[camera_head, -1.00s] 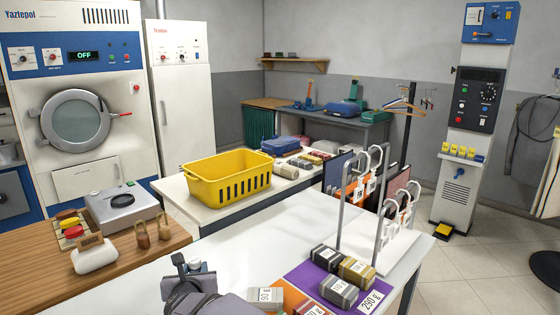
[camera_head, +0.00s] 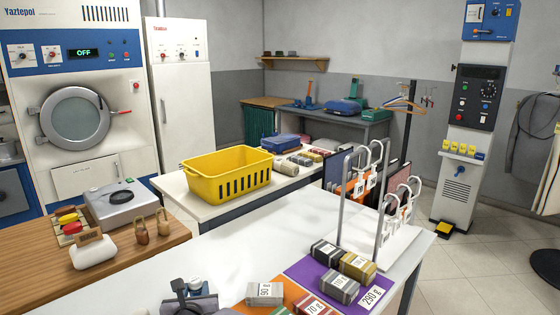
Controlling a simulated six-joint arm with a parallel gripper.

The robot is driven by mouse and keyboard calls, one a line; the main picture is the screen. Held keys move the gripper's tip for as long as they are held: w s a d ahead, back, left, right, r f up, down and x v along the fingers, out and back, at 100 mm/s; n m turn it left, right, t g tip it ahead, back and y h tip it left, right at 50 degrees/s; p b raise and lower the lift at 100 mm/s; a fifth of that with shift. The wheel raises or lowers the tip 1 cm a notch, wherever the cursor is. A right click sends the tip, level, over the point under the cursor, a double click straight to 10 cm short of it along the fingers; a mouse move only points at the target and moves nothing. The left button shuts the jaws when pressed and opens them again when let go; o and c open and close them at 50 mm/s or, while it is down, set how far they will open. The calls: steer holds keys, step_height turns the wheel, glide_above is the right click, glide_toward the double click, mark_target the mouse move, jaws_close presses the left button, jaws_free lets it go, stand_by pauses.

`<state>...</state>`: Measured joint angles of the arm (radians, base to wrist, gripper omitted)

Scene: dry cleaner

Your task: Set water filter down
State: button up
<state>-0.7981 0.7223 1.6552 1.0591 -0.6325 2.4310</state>
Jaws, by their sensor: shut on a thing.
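My gripper (camera_head: 187,293) is at the bottom edge of the view, low at the front of the white table (camera_head: 225,240). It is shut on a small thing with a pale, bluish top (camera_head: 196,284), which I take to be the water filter. Only its upper part shows; the dark finger and wrist hide the rest. I cannot tell whether its underside touches the table.
Labelled weight blocks (camera_head: 265,293) stand on orange and purple mats (camera_head: 300,268) to the right of my gripper. A metal rack (camera_head: 345,215) stands behind them. The white table's middle is clear.

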steer(key=shift+v, duration=1)
steer(key=shift+r, duration=0.15)
steer(key=w+d+r+m+g+h, duration=0.1)
steer(key=w+d+r+m+h, duration=0.2)
steer(key=d, duration=0.6)
steer(key=w+d+m+h+p, duration=0.1)
steer(key=d+m+h, duration=0.25)
steer(key=d, duration=0.55)
steer(key=w+d+r+m+g+h, duration=0.1)
steer(key=w+d+r+m+h, duration=0.2)
steer(key=d, duration=0.6)
steer(key=s+d+m+g+h+p, duration=0.1)
steer(key=s+d+m+g+h, duration=0.3)
steer(key=d, duration=0.6)
steer(key=s+d+m+g+h+p, duration=0.1)
steer(key=s+d+m+g+h, duration=0.3)
steer(key=d, duration=0.6)
steer(key=s+a+f+n+t+y+b, duration=0.1)
steer(key=s+a+f+n+t+y, duration=0.1)
steer(key=s+a+f, duration=0.3)
steer(key=s+a+f+n+t+y+b, duration=0.2)
steer(key=s+a+f, duration=0.3)
steer(key=s+f, duration=0.5)
steer(key=shift+s+f+n+t, duration=0.15)
steer(key=shift+s+n+t, duration=0.35)
steer(key=shift+s, duration=0.1)
